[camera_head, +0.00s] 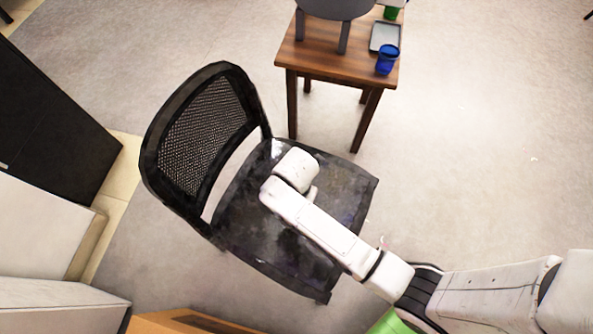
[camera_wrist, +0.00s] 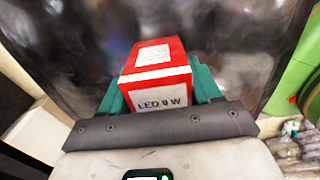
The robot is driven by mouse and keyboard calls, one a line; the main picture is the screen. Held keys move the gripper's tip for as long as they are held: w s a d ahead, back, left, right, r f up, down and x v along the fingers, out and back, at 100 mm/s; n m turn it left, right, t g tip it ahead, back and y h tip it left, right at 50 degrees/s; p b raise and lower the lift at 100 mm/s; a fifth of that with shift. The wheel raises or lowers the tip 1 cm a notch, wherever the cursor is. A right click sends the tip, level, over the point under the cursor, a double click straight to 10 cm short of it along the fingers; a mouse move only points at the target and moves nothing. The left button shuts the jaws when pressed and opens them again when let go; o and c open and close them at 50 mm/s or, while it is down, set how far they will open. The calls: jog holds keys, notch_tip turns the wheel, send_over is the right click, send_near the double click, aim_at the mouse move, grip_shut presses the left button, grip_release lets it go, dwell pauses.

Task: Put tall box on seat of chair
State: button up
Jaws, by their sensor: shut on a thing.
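The tall box (camera_wrist: 157,72) is red and white, with "LED 9 W" printed on its near white end. My gripper (camera_wrist: 160,85) is shut on it, with green fingers on both sides of the box in the wrist view. The black chair (camera_head: 205,135) has a mesh back at the left and a dark, worn seat (camera_head: 335,190). My arm reaches over the seat from the right in the head view. The gripper and box are hidden there behind my white wrist. The dark seat fills the background around the box; I cannot tell whether the box touches it.
A wooden side table (camera_head: 335,68) stands behind the chair with a grey round-topped object (camera_head: 335,8), a blue cup (camera_head: 387,60) and a grey tray (camera_head: 385,37). A black cabinet (camera_head: 50,130) is at the left. Open floor (camera_head: 480,150) lies to the right.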

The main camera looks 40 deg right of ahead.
jog(key=shift+f, duration=0.1)
jog(key=o, duration=1.1)
notch_tip(320, 180, up, 12)
jog(key=p, duration=0.3)
jog(key=s+d+r+m, duration=0.1)
jog(key=s+d+m, duration=0.2)
jog(key=m, duration=0.4)
jog(key=s+d+r+m, duration=0.2)
jog(key=s+d+m, duration=0.1)
jog(key=s+m, duration=0.3)
jog(key=s+d+r+m+t, duration=0.1)
jog(key=s+d+m, duration=0.2)
jog(key=m, duration=0.7)
jog(key=shift+s+r, duration=0.15)
jog(key=shift+s, duration=0.55)
